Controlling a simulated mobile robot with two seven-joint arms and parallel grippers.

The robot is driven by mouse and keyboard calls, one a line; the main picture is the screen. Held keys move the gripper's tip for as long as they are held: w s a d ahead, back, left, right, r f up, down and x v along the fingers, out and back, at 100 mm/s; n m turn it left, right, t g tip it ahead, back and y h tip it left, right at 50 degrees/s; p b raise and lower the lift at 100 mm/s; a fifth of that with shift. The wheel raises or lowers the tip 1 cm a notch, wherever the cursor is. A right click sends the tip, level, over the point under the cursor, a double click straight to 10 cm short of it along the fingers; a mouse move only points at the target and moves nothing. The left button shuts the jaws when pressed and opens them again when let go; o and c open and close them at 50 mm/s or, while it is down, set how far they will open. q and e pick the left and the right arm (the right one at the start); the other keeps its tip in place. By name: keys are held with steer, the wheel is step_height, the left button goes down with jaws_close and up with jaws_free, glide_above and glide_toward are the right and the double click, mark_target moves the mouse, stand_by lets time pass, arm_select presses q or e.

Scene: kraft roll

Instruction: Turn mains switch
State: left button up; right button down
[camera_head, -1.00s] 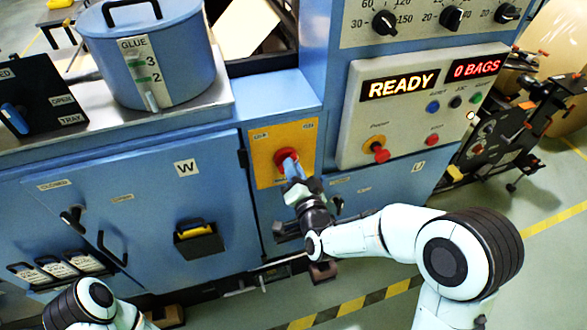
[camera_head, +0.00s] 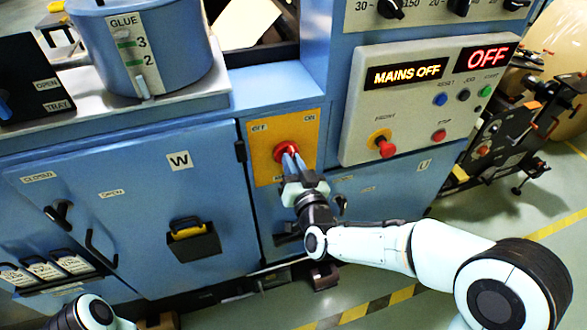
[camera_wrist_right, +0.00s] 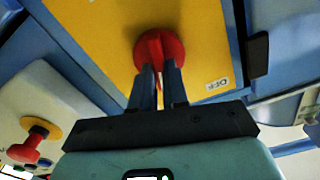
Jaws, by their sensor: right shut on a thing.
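The mains switch is a red rotary knob (camera_head: 284,149) on a yellow plate (camera_head: 257,172) on the blue cabinet front. The plate has OFF at its upper left and ON at its upper right. My right gripper (camera_head: 291,160) is shut on the knob, its fingers on either side of the knob's grip. In the right wrist view the red knob (camera_wrist_right: 154,45) sits between the fingertips, with the OFF label to the lower right. The knob's grip is partly hidden by the fingers. My left arm shows only at the lower left edge; its gripper is out of view.
The grey control panel (camera_head: 354,147) right of the switch bears a red emergency button (camera_head: 386,148) and small buttons. Its displays read MAINS OFF (camera_head: 405,74) and OFF (camera_head: 489,59). A glue pot (camera_head: 150,50) stands upper left.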

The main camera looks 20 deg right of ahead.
steer(key=shift+a+f+n, duration=0.1)
steer(key=shift+a+n, duration=0.1)
steer(key=shift+n, duration=2.8)
steer(key=shift+a+f+n, duration=0.1)
steer(key=shift+a+n, duration=0.05)
steer(key=shift+n, duration=2.85)
steer(key=c, duration=1.1)
jaws_free()
steer(key=shift+c, duration=0.2)
steer(key=shift+s+r, duration=0.1)
